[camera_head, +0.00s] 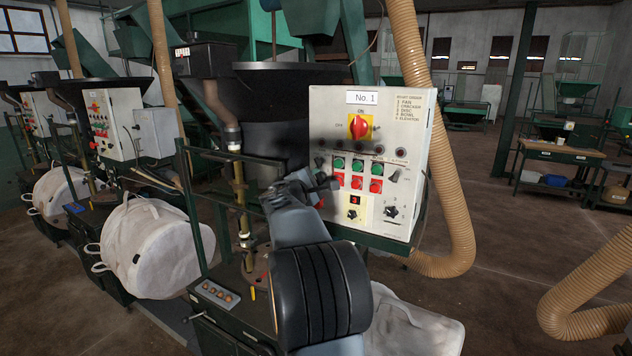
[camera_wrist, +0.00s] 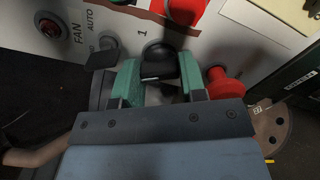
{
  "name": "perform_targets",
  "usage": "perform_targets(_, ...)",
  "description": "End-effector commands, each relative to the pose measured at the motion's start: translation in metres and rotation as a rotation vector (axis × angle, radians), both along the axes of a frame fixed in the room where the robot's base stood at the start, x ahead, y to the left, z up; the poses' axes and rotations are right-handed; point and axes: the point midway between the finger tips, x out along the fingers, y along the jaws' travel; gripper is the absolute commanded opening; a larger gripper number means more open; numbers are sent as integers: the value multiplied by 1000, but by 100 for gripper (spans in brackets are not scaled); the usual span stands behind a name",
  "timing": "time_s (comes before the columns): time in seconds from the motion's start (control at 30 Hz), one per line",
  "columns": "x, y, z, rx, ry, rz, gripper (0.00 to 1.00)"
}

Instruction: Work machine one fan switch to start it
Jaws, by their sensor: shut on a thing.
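The white control panel (camera_head: 385,110) labelled No. 1 stands at the centre of the head view. My gripper (camera_wrist: 160,82) has its two green fingers on either side of a black rotary switch knob (camera_wrist: 160,58) with a pale line, and is shut on it. A "1" mark and the words FAN and AUTO are printed beside the knob on the panel face. In the head view my gripper (camera_head: 322,187) is at the panel's lower left, and my wrist hides the gripped knob there.
A red-yellow main switch (camera_head: 359,126) sits above green buttons (camera_head: 357,164) and red buttons (camera_head: 357,182). A ribbed tan hose (camera_head: 445,170) hangs right of the panel.

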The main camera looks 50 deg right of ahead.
Motion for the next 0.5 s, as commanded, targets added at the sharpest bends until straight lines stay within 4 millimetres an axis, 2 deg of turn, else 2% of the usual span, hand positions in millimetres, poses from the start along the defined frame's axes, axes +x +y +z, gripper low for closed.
perform_targets(0.27,0,0,-3,5,-20,-1,15)
perform_targets(0.5,0,0,-8,33,-143,-3,15)
